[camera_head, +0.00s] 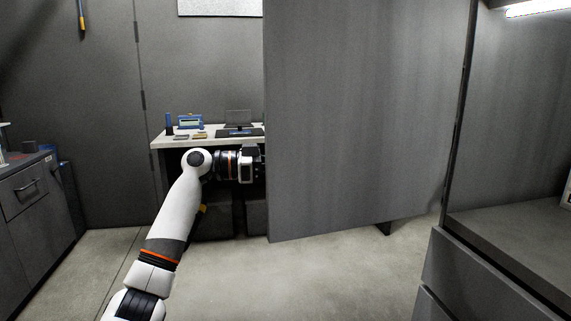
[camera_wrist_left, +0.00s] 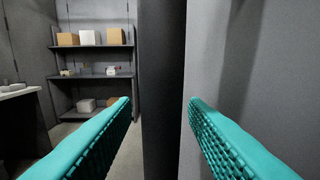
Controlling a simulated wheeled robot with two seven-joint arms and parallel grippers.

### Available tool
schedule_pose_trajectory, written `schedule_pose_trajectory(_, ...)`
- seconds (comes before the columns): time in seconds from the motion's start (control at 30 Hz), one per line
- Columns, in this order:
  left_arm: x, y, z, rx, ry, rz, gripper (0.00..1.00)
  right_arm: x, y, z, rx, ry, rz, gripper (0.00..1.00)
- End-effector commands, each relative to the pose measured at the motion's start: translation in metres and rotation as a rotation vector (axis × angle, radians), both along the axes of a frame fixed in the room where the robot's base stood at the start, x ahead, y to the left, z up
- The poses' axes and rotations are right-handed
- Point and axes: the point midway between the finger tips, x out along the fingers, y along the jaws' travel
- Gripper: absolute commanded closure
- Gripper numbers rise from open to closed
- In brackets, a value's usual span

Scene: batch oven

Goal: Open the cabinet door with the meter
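A large plain grey door panel (camera_head: 365,115) stands swung out in the middle of the head view. I see no meter on its visible face. In the left wrist view a dark upright edge, seemingly the door's, and a pale grey face (camera_wrist_left: 205,60) fill the middle and right. My left gripper (camera_wrist_left: 158,102) has two teal ribbed fingers spread apart, with the dark edge appearing between them. I cannot tell whether they touch it. In the head view the left hand is at the panel's left edge, its fingertips hidden behind the panel. My right gripper is in no view.
A white-topped desk (camera_head: 160,142) with a blue device (camera_head: 189,121) and a laptop (camera_head: 239,119) stands behind my left arm. A grey drawer cabinet (camera_head: 25,190) is at left, a dark counter (camera_head: 510,225) at right. The wrist view shows shelves with boxes (camera_wrist_left: 88,38). The floor in front is clear.

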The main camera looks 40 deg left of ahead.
Motion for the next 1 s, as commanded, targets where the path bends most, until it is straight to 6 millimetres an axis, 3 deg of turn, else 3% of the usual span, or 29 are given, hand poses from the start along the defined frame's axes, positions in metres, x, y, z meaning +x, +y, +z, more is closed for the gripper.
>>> schedule_pose_trajectory(0.27, -0.008, 0.009, 0.0, -0.001, -0.001, 0.002, 0.6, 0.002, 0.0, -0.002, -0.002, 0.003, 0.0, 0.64)
schedule_pose_trajectory(0.33, -0.016, 0.017, -0.001, -0.001, -0.001, 0.002, 0.6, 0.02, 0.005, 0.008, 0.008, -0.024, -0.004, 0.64)
schedule_pose_trajectory(0.5, -0.043, 0.043, -0.002, 0.0, 0.0, 0.003, 0.6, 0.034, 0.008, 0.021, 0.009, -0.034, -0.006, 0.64)
schedule_pose_trajectory(0.8, -0.078, 0.079, -0.001, -0.001, 0.001, 0.002, 0.6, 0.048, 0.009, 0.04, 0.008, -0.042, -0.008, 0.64)
schedule_pose_trajectory(1.0, -0.085, 0.085, 0.0, 0.0, 0.0, 0.0, 0.6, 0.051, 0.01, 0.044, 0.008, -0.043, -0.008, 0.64)
